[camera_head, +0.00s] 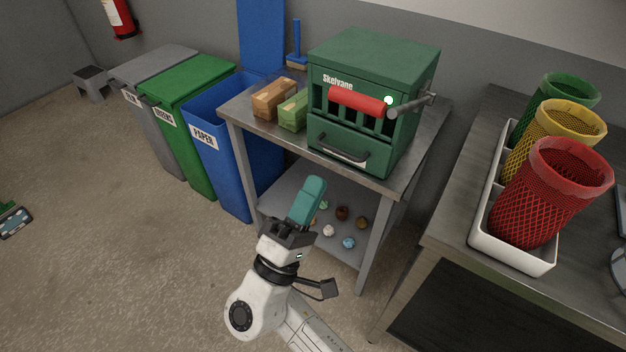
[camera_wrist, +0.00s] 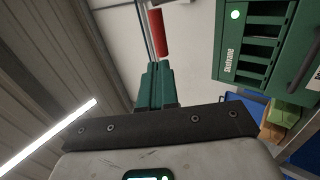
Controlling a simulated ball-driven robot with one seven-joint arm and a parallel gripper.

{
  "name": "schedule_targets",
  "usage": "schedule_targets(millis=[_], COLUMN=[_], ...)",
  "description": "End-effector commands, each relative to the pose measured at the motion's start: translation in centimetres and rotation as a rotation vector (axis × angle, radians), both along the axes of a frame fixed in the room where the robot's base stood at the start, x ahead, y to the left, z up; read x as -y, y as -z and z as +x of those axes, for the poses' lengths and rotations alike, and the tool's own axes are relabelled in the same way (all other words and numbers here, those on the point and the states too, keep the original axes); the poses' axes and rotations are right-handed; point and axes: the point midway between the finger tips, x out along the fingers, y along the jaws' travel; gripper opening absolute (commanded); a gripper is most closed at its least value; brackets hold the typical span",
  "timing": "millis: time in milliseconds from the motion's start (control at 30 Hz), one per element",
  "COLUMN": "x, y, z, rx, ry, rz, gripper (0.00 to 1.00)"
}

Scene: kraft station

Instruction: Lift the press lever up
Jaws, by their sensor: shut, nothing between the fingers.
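The green press (camera_head: 372,97), marked "Skelvane", stands on a metal table. Its lever has a red grip (camera_head: 357,101) lying crosswise in front of the slotted upper front, and a grey bar (camera_head: 410,104) sticks out at the right side. In the wrist view the red grip (camera_wrist: 158,33) shows just beyond the fingertips, with the press front (camera_wrist: 268,45) to the right. My gripper (camera_head: 314,183) has teal fingers, shut and empty. It is in front of the table, below the red grip in the head view and apart from it. The fingers (camera_wrist: 155,72) also show in the wrist view.
A dark drawer handle (camera_head: 343,148) juts from the press's lower front. Brown (camera_head: 274,98) and green (camera_head: 294,110) blocks sit left of it. Small crumpled pieces (camera_head: 342,213) lie on the lower shelf. Bins (camera_head: 217,125) stand left; mesh baskets (camera_head: 550,195) stand on the right table.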

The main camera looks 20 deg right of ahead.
Motion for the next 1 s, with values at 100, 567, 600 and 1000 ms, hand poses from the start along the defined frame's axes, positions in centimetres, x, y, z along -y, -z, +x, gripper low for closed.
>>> schedule_targets(millis=[100,567,600,1000], x=[1.6,6.4,6.6,7.0], y=[-2.0,-6.7,-6.9,-7.1], z=[1.1,4.6,4.7,5.1], rx=[0.002,0.001,0.001,0.001], ry=[0.003,0.001,0.002,-0.001], rz=[0.001,0.0,0.001,0.0], gripper=[0.0,0.0,0.0,0.0])
